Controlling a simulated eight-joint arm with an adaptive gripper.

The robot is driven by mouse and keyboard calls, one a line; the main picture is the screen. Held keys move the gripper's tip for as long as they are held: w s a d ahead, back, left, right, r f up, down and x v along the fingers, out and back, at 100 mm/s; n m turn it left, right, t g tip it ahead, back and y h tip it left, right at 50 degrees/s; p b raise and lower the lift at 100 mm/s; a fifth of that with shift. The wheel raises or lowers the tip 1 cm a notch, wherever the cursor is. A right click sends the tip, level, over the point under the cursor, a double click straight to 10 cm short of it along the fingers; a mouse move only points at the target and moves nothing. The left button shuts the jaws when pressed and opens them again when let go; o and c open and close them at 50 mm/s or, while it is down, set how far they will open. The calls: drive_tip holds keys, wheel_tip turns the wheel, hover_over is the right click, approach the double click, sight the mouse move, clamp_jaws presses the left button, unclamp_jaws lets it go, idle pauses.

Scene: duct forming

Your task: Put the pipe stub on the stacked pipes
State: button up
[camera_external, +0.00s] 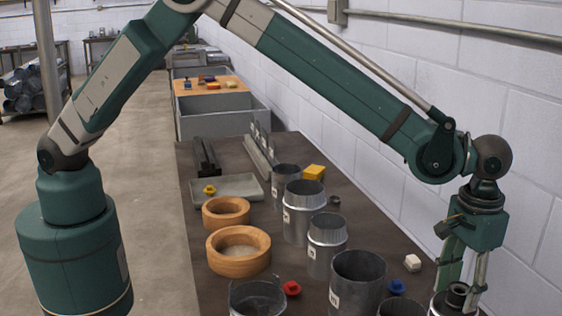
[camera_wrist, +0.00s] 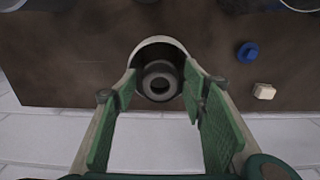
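My gripper (camera_wrist: 160,72) points down at the near right of the table. Its two green fingers stand wide apart. It also shows in the external view (camera_external: 464,284). Between the fingers, in the wrist view, is a dark round piece with a hole (camera_wrist: 160,84), set within a pale-rimmed pipe (camera_wrist: 158,42). In the external view the dark piece (camera_external: 457,294) shows at the bottom edge, partly cut off. I cannot tell which piece is the stub or whether the fingers touch it. Labelled metal pipes stand in a row: a tall one (camera_external: 304,212), a collared one (camera_external: 326,245) and a wide one (camera_external: 357,284).
Two wooden rings (camera_external: 238,262) (camera_external: 226,222) and a grey tray (camera_external: 228,190) lie on the left. A red knob (camera_external: 291,289), a blue knob (camera_external: 396,287), a white block (camera_external: 412,263) and a yellow block (camera_external: 314,172) lie among the pipes. A brick wall (camera_external: 430,80) borders the right.

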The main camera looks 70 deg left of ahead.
sight(445, 279)
drive_tip(key=shift+r, duration=0.15)
wheel_tip(445, 279, up, 12)
idle(0.9)
idle(0.5)
drive_tip(key=s+a+r+t, duration=0.1)
drive_tip(key=s+a+r, duration=0.45)
drive_tip(key=a, duration=0.55)
drive_tip(key=s+a+r+t+h, duration=0.1)
drive_tip(key=s+a+r, duration=0.3)
drive_tip(key=a+r, duration=0.5)
drive_tip(key=s+a+r+t, duration=0.1)
drive_tip(key=s+a+r, duration=0.35)
drive_tip(key=a, duration=0.95)
drive_tip(key=s+a+t, duration=0.2)
drive_tip(key=s+a, duration=1.1)
drive_tip(key=s, duration=0.1)
drive_tip(key=s+a+f+t, duration=0.1)
drive_tip(key=s+a+f, duration=0.2)
drive_tip(key=s, duration=0.4)
drive_tip(key=s+a+f+t+y, duration=0.1)
drive_tip(key=s+a+f, duration=0.3)
drive_tip(key=s+a, duration=0.2)
drive_tip(key=shift+s, duration=0.6)
